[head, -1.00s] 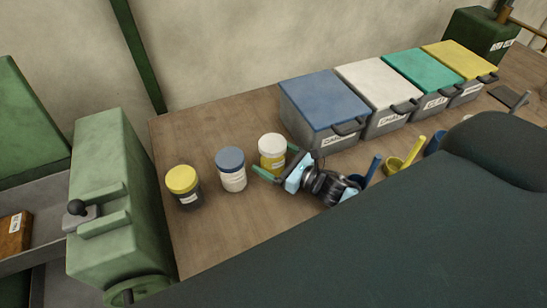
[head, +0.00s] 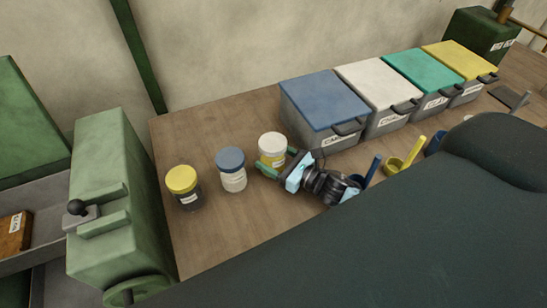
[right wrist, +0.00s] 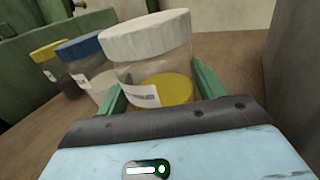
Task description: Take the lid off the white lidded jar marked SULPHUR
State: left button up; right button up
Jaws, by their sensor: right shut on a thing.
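The white-lidded jar (head: 272,151) stands upright on the bench, with yellow contents and a white label too small to read. Its white lid (right wrist: 146,37) is on, as the right wrist view shows. My right gripper (head: 278,162) reaches in from the right, low on the jar. Its green fingers lie on either side of the jar body, below the lid, and are shut on it. My left gripper is not in view.
A blue-lidded jar (head: 231,170) and a yellow-lidded jar (head: 183,187) stand left of it. Lidded bins, the nearest a blue one (head: 324,107), line the back. Blue and yellow scoops (head: 399,162) lie to the right. The bench (head: 215,235) is clear in front of the jars.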

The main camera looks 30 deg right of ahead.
aim_at(273, 149)
jog(key=shift+r, duration=0.5)
notch_tip(273, 149, up, 2)
jog(key=shift+r, duration=0.2)
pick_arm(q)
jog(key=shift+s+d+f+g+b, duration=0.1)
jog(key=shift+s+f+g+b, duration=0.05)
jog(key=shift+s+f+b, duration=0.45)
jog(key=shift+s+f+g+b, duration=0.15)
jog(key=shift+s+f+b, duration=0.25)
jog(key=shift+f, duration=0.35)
pick_arm(e)
jog(key=s+a+r+v, duration=0.1)
jog(key=a+v, duration=0.2)
jog(key=v, duration=1.2)
jog(key=shift+s, duration=0.65)
jog(key=shift+r, duration=0.1)
jog(key=o, duration=0.5)
jog(key=shift+c, duration=0.2)
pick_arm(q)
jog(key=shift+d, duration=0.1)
pick_arm(e)
jog(key=c, duration=0.8)
